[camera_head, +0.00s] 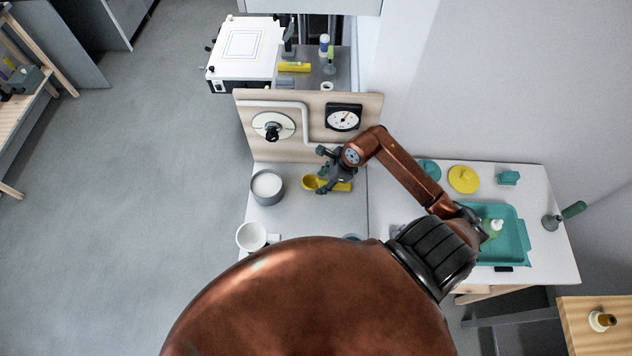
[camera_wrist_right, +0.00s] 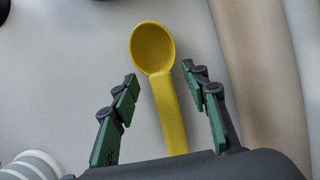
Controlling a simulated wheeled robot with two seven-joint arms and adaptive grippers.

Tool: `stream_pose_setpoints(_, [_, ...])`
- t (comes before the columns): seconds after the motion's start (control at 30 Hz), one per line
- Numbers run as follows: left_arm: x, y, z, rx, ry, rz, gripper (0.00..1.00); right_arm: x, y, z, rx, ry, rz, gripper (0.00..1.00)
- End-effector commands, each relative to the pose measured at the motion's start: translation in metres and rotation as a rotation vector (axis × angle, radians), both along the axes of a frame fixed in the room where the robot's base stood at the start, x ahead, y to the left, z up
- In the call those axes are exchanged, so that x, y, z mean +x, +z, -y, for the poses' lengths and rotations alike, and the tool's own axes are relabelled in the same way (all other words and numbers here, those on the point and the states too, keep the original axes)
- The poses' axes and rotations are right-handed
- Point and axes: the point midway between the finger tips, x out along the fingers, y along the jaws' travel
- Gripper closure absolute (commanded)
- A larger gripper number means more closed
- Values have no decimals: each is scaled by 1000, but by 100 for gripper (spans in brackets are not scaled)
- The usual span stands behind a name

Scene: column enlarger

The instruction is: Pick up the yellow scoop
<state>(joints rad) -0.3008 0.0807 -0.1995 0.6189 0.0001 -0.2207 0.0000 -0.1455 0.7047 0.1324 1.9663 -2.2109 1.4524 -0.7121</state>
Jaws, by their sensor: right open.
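The yellow scoop (camera_head: 340,186) lies on the pale worktop in front of the upright wooden panel. Its round bowl points left in the head view, and my right gripper (camera_head: 323,173) partly covers it from above. In the right wrist view the whole bowl and much of the handle of the scoop (camera_wrist_right: 168,100) show. The fingers of my right gripper (camera_wrist_right: 160,88) are apart, one on each side of the handle, with gaps to it. The lower end of the handle is hidden behind the gripper body. My left gripper is not in view.
A grey pot (camera_head: 256,190) with white contents stands left of the scoop, and a white mug (camera_head: 251,237) stands nearer. The wooden panel (camera_head: 300,148) with a dial gauge (camera_head: 343,117) rises behind. A teal tray (camera_head: 515,238) sits on the right table.

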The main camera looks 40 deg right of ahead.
Motion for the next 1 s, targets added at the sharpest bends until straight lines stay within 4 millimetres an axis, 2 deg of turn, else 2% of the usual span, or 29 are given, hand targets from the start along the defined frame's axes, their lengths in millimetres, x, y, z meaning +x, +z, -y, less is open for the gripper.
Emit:
stream_pose_setpoints(0.03, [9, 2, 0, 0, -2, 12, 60, 2, -5, -2, 3, -3, 0, 58])
stream_pose_setpoints(0.13, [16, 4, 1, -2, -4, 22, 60, 3, -11, -3, 1, -2, 1, 58])
stream_pose_setpoints(0.37, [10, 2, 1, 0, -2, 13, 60, 4, -12, -2, -1, 0, 1, 58])
stream_pose_setpoints(0.6, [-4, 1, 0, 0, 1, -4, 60, 4, -12, -2, -1, 0, 1, 74])
stream_pose_setpoints(1.0, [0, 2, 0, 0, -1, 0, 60, 4, -12, -2, 0, -1, 0, 100])
